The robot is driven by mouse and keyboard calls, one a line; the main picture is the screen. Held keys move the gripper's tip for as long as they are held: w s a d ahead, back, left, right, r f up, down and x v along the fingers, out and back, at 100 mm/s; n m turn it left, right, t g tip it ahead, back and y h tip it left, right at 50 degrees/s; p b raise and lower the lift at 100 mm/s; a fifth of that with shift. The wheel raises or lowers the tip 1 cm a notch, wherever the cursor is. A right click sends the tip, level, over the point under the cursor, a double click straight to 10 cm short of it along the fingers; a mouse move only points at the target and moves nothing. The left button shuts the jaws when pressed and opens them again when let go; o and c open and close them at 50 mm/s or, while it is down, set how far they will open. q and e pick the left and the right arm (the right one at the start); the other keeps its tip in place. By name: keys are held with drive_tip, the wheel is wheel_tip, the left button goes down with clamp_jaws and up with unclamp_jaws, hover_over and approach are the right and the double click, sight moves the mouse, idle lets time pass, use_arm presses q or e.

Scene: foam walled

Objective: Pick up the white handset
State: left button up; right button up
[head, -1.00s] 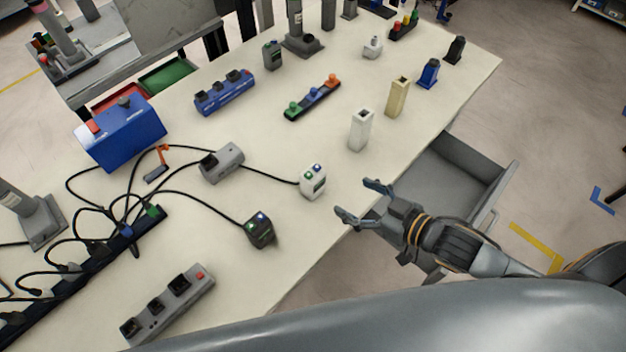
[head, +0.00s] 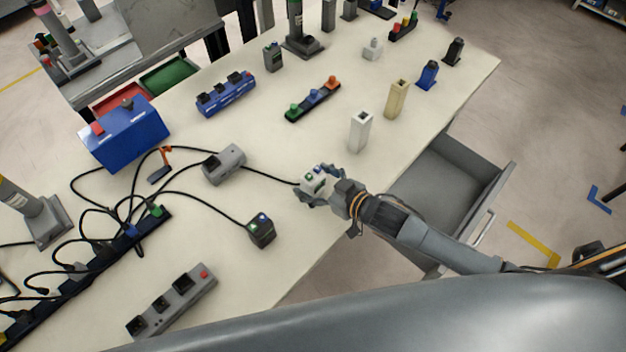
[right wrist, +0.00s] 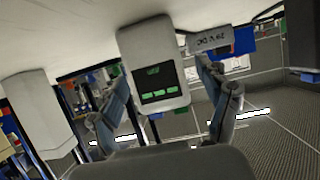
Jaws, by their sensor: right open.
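The white handset (head: 314,180) stands on the table near its front edge, with a black cable running to it from the left. My right gripper (head: 318,188) is at the handset, its open fingers on either side of it. In the right wrist view the handset (right wrist: 154,66), with a dark panel and green marks, sits between the two spread fingers (right wrist: 168,110). I cannot tell whether the fingers touch it. The handset's lower part is partly hidden by the gripper in the head view. My left gripper is not in view.
A dark handset (head: 261,230) stands nearby on the left, and a grey cradle (head: 223,164) lies behind. A white hollow post (head: 360,132) stands to the right. An open drawer (head: 440,185) juts out below the table edge. Cables cover the table's left part.

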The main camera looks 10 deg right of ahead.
drive_tip(key=shift+w+a+f, duration=0.15)
drive_tip(key=shift+w+a, duration=0.05)
drive_tip(key=shift+w, duration=0.05)
drive_tip(key=c, duration=1.3)
